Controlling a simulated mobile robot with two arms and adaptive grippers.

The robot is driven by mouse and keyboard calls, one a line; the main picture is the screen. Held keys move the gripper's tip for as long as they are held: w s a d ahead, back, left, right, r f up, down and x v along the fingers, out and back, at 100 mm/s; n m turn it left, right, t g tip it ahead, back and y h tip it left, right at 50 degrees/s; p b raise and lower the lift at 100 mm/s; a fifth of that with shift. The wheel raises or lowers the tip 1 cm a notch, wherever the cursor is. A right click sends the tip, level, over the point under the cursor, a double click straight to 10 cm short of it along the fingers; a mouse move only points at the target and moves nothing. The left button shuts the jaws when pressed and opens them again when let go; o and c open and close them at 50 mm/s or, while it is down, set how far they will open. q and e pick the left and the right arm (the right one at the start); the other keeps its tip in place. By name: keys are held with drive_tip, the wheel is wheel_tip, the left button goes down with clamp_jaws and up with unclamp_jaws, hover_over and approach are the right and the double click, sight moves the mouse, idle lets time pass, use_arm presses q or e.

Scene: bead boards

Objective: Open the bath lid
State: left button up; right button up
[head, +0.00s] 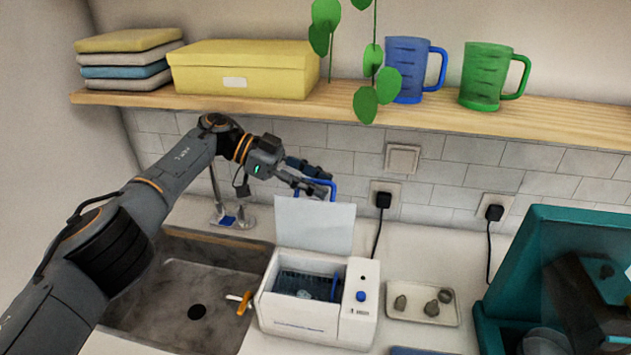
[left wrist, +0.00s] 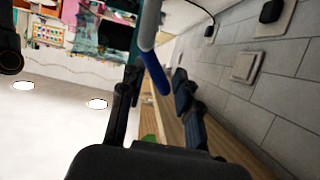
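The bath (head: 300,325) is a white box with a blue knob on its right panel. Its lid (head: 315,224) is a pale panel standing nearly upright at the back, and the dark basin inside is uncovered. A blue handle (head: 332,184) is at the lid's top edge. My left gripper (head: 328,189) is at this handle. In the left wrist view, the blue handle (left wrist: 155,74) lies between the spread fingers of the left gripper (left wrist: 158,80), with a gap beside the right finger. My right gripper is not in view.
A sink (head: 190,283) is left of the bath, with an orange-handled item (head: 241,303) at its edge. A tray (head: 405,309) with small stones and a teal case (head: 505,285) are at right. A wooden shelf (head: 345,104) with boxes, mugs and a hanging plant runs above the arm.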

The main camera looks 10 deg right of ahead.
use_arm(q)
wheel_tip(320, 180, up, 10)
drive_tip(key=shift+f, duration=0.1)
idle(0.4)
